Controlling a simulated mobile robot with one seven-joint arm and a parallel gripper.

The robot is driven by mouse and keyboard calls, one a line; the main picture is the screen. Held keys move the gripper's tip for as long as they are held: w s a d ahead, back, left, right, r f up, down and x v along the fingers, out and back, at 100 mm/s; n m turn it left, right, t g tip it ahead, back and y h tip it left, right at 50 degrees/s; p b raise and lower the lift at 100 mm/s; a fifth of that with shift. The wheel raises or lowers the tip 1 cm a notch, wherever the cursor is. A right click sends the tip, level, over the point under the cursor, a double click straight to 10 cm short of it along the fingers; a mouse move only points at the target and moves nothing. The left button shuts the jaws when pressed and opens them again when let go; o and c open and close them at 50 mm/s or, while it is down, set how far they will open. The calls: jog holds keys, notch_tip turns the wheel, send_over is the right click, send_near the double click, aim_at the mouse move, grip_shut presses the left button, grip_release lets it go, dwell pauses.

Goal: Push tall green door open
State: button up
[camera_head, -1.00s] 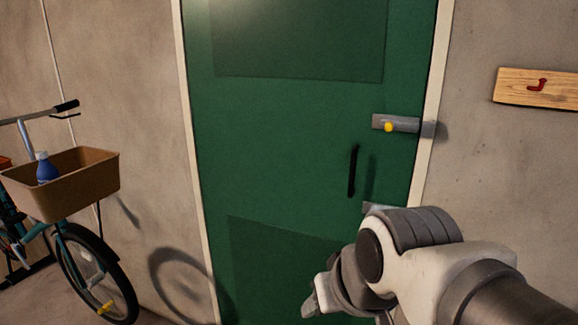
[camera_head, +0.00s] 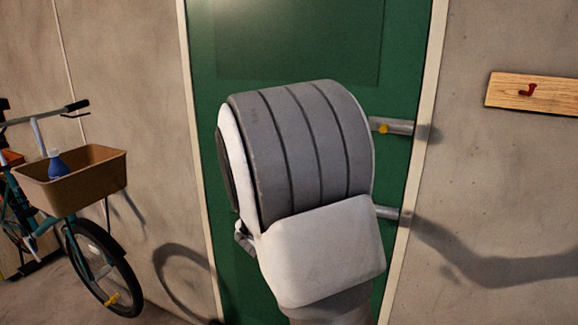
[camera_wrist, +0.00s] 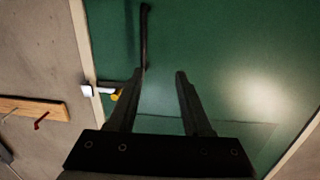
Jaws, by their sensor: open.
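The tall green door (camera_head: 205,110) stands in its pale frame and looks closed. In the head view my arm covers its middle and hides the black handle. In the wrist view the door (camera_wrist: 230,60) fills most of the picture, and the black handle (camera_wrist: 144,35) runs up from the left fingertip. I cannot tell whether that finger touches it. My gripper (camera_wrist: 160,74) is open, its two fingers apart with nothing held between them, facing the door. A grey bolt with a yellow knob (camera_head: 392,126) sits at the door's right edge.
A second grey bar (camera_head: 388,213) is lower on the same edge. A bicycle with a brown basket (camera_head: 75,185) and blue bottle (camera_head: 57,165) stands at the left wall. A wooden hook board (camera_head: 530,93) hangs on the right wall.

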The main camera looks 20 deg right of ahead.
jog(key=w+d, duration=0.2)
jog(key=d, duration=0.3)
jog(key=w+d+h, duration=0.1)
jog(key=w+d, duration=0.2)
jog(key=d, duration=0.3)
jog(key=w+d+g+h+p, duration=0.1)
jog(key=w+d, duration=0.1)
jog(key=d, duration=0.3)
jog(key=shift+w+d+m, duration=0.15)
jog(key=shift+d+m, duration=0.2)
jog(key=shift+m, duration=0.05)
jog(key=shift+c, duration=0.3)
grip_shut()
dwell(0.6)
